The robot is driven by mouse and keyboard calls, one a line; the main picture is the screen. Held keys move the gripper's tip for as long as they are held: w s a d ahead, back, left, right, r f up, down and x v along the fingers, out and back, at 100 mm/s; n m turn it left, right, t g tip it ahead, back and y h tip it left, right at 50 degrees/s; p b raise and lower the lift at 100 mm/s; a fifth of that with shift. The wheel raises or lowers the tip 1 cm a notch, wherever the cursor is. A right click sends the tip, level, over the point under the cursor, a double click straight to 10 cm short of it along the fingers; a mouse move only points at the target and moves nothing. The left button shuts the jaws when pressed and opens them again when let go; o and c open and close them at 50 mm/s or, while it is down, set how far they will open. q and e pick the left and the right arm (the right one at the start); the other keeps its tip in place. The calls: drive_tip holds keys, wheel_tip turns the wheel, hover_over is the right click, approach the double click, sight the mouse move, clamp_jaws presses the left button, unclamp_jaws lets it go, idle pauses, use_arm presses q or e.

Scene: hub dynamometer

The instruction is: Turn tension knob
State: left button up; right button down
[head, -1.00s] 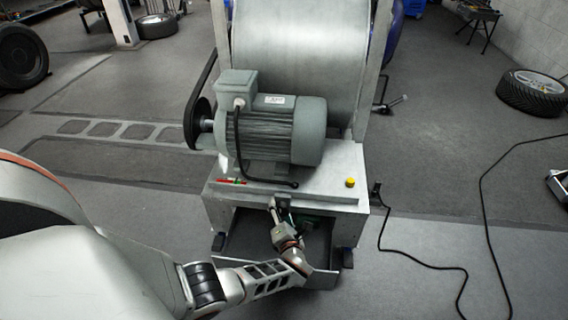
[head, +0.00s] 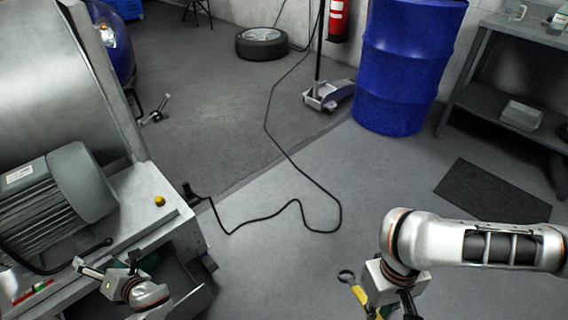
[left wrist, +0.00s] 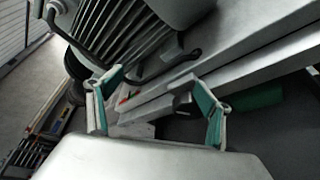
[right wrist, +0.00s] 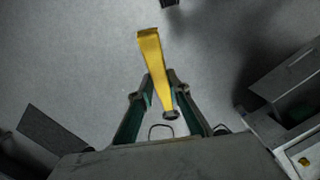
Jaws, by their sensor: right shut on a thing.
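A small round yellow knob (head: 160,201) sits on the top deck of the dynamometer (head: 140,195); I cannot tell whether it is the tension knob. My left gripper (head: 92,270) is at the front edge of the deck, left of and below the yellow knob. In the left wrist view its green-padded fingers (left wrist: 158,105) are spread apart, with grey frame edges behind them. My right gripper (right wrist: 161,88) is shut on a yellow-handled tool (right wrist: 151,60). In the head view this tool (head: 360,296) has a dark ring end and is held over open floor, far right of the machine.
A grey motor (head: 55,195) stands on the deck beside the large roller (head: 50,75). A black cable (head: 300,205) winds over the floor. A blue drum (head: 405,70), a fire extinguisher (head: 338,18) and a bench (head: 485,60) stand at the back right.

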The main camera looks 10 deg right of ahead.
use_arm(q)
drive_tip(key=shift+s+a+r, duration=0.1)
drive_tip(key=shift+a+r, duration=0.1)
drive_tip(key=shift+r, duration=0.3)
drive_tip(key=shift+a+r, duration=0.2)
drive_tip(key=shift+r, duration=0.25)
drive_tip(key=shift+c, duration=0.4)
use_arm(e)
drive_tip(key=shift+r, duration=0.3)
drive_tip(key=shift+a, duration=0.15)
use_arm(q)
drive_tip(key=shift+s, duration=0.1)
use_arm(e)
drive_tip(key=shift+f, duration=0.15)
use_arm(q)
drive_tip(key=shift+d, duration=0.1)
drive_tip(key=shift+d, duration=0.1)
drive_tip(key=shift+f, duration=0.1)
use_arm(e)
drive_tip(key=shift+w, duration=0.1)
